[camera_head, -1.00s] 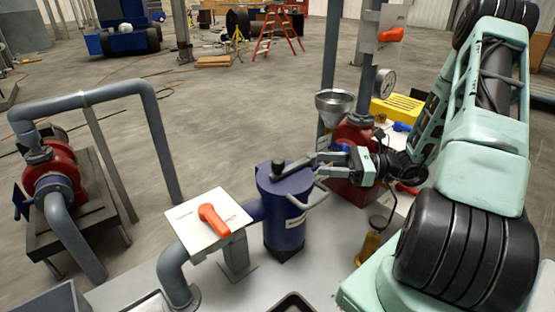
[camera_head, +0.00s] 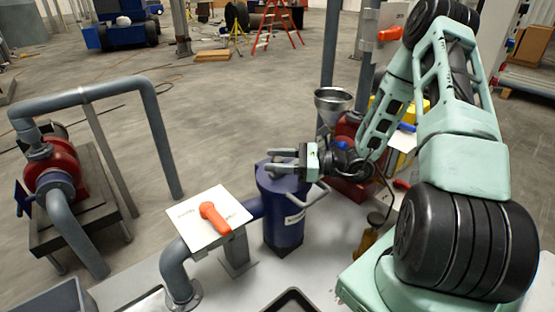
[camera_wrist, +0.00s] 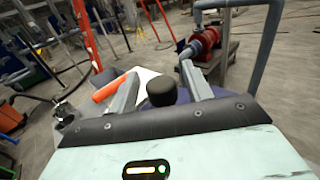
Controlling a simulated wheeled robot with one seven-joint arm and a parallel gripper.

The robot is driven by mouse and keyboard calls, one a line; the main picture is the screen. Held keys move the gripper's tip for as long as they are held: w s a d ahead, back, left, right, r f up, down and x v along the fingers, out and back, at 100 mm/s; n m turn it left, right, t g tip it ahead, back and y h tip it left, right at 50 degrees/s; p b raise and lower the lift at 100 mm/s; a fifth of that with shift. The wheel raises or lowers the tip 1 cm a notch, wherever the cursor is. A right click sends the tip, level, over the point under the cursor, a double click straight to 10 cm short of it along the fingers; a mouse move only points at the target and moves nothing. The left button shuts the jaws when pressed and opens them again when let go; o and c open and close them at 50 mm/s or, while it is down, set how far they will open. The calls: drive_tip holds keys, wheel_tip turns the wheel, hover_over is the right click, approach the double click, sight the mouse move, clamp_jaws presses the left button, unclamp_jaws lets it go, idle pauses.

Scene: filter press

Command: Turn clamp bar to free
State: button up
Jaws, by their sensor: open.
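The blue filter vessel (camera_head: 284,215) stands upright on the pale bench in the head view, with a looped grey handle at its right side. My gripper (camera_head: 280,160) is over its lid, reaching in from the right. In the wrist view, a round black knob (camera_wrist: 161,93), apparently on the clamp bar, stands between the two fingers of my gripper (camera_wrist: 160,88). The fingers are spread, with a visible gap on each side of the knob. The rest of the clamp bar is hidden by my gripper in both views.
A white plate (camera_head: 190,222) with an orange lever (camera_head: 215,217) stands left of the vessel. A metal funnel (camera_head: 333,100) and red housing are behind it. A dark tray (camera_head: 293,302) lies in front. A red pump (camera_head: 50,170) with grey pipes is at far left.

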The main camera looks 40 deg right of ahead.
drive_tip(key=shift+c, duration=0.3)
clamp_jaws()
